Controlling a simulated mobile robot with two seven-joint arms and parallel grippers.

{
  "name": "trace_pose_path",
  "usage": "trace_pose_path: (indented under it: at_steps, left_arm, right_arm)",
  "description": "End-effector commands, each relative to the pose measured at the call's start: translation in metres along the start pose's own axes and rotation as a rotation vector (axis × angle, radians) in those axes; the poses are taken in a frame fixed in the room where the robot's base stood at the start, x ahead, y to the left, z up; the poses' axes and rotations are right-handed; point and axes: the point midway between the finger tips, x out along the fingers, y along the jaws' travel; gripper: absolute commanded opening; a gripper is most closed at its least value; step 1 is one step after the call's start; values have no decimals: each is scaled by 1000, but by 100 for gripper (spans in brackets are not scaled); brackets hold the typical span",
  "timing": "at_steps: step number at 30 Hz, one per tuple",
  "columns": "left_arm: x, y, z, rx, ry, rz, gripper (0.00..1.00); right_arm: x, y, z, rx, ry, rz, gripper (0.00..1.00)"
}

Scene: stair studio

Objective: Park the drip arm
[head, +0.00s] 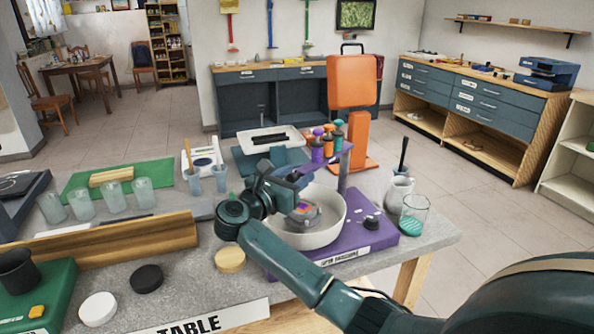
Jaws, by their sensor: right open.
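The drip station has a purple base (379,236) on the table, with a white bowl (335,222) on it. I take this purple arm as the drip arm. My right gripper (298,183) is open, at the bowl's left rim and below the bottles. Its fingers are small and partly hidden, and I see nothing held. A grey block with coloured patches (303,213) shows inside the bowl. My left gripper is out of view.
A black knob (371,222) sits on the base's right part. A white jug (398,192) and a glass (413,214) stand close on the right.

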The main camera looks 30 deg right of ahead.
Motion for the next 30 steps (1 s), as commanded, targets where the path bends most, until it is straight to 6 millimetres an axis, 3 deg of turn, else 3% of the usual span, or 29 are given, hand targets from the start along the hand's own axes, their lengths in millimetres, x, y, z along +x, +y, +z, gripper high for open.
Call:
trace_pose_path:
  at_steps: [4, 13, 27, 30]
  left_arm:
    - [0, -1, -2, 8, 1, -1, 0]
    - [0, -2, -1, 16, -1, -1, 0]
    - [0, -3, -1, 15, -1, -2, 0]
    - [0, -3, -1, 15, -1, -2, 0]
  right_arm:
    - [10, 0, 1, 1, -1, 0, 44]
    - [11, 0, 0, 1, 0, 1, 43]
    - [11, 0, 0, 1, 0, 1, 5]
    - [11, 0, 0, 1, 0, 1, 0]
